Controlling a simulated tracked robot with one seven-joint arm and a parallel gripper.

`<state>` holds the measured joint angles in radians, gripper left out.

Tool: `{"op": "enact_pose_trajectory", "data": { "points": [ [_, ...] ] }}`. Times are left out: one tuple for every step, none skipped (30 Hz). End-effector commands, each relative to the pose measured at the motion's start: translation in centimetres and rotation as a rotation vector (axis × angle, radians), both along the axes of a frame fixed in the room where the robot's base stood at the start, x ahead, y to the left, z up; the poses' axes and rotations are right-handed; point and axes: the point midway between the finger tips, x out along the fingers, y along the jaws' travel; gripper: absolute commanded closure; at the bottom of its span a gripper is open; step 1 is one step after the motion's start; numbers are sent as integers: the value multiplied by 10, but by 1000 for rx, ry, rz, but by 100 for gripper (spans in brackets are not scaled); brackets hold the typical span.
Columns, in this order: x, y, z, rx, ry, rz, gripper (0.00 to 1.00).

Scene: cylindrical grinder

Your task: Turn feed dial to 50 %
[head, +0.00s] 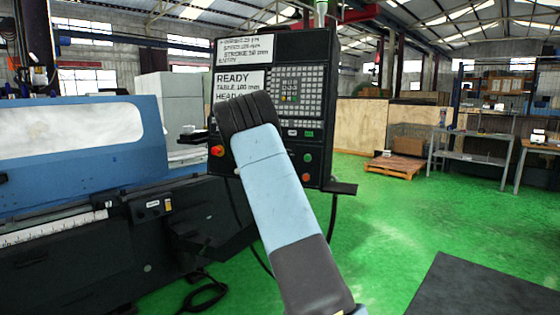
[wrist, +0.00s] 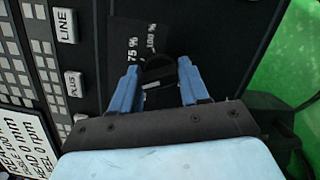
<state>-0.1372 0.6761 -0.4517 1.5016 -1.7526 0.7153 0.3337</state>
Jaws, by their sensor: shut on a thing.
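The feed dial (wrist: 157,68) is a small black knob on the dark control panel, seen in the wrist view. White labels "75 %" (wrist: 132,48) and "100 %" (wrist: 152,38) stand beside it. A short pale mark shows near the knob between the fingers; I cannot tell for sure what setting the dial points to. My gripper (wrist: 160,82) has its two blue fingers on either side of the dial and is shut on it. In the head view my arm hides the dial and the gripper.
The control panel (head: 311,108) carries a key grid and a screen reading "READY" (head: 238,79). A red button (head: 217,151) sits at its lower left; a green button (head: 307,158) is at its right. The blue grinder (head: 80,170) stands left.

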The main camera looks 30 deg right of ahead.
Motion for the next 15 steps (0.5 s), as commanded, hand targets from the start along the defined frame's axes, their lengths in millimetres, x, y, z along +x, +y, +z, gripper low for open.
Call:
{"op": "enact_pose_trajectory", "data": {
  "points": [
    [-1, -1, -6, 4, 8, -2, 85],
    [-1, -1, -6, 4, 8, -2, 85],
    [-1, -1, -6, 4, 7, -3, 85],
    [-1, -1, -6, 4, 7, -3, 85],
    [-2, -2, -6, 4, 7, -4, 85],
    [-2, -2, -6, 4, 7, -4, 86],
    [-2, -2, -6, 5, 7, -5, 54],
    [-2, -2, -6, 5, 7, -5, 51],
    [-2, -2, -6, 4, 7, -4, 47],
    [-2, -3, -5, 4, 6, -5, 45],
    [-2, -3, -5, 4, 6, -5, 42],
    [-2, -3, -4, 3, 5, -5, 38],
    [-2, -3, -4, 3, 4, -5, 35],
    [-2, -3, -4, 3, 4, -5, 32],
    [-1, -3, -3, 2, 3, -4, 31]
  ]
}}
